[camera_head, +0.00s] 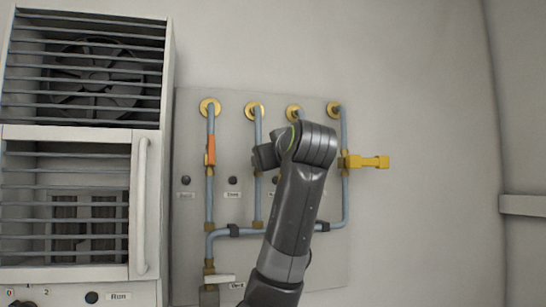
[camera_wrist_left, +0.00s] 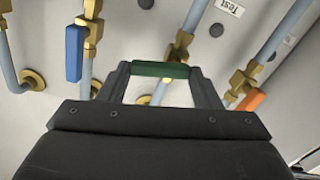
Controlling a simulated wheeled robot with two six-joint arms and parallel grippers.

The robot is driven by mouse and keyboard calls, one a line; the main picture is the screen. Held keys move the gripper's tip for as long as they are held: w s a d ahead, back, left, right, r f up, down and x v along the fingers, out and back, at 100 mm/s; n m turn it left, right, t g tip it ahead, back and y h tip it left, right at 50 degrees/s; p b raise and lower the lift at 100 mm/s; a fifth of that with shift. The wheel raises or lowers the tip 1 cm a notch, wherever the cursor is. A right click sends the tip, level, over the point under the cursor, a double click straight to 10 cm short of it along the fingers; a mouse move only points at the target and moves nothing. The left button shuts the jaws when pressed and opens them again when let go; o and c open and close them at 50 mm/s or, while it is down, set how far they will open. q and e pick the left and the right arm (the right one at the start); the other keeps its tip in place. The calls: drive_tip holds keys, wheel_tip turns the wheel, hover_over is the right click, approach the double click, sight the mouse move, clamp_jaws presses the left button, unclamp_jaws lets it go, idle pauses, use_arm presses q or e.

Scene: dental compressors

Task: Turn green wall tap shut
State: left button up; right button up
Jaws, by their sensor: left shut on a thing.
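The green tap handle (camera_wrist_left: 160,69) shows in the left wrist view, between the two fingertips of my left gripper (camera_wrist_left: 161,76). The gripper is shut on it. Its brass valve body (camera_wrist_left: 181,46) sits on a blue-grey pipe just beyond. In the head view my left gripper (camera_head: 265,156) is at the second pipe from the left, and hides the green handle there. My right gripper is not in view.
An orange handle (camera_head: 211,150) lies along the left pipe. A yellow handle (camera_head: 370,162) sticks out sideways at the right pipe. A blue handle (camera_wrist_left: 73,53) is beside the green one. A louvred cabinet (camera_head: 150,210) stands left of the panel (camera_head: 190,225).

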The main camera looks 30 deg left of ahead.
use_arm(q)
drive_tip(key=m+b, duration=0.3)
drive_tip(key=shift+w+f, duration=0.1)
drive_tip(key=shift+f, duration=0.15)
drive_tip(key=o, duration=1)
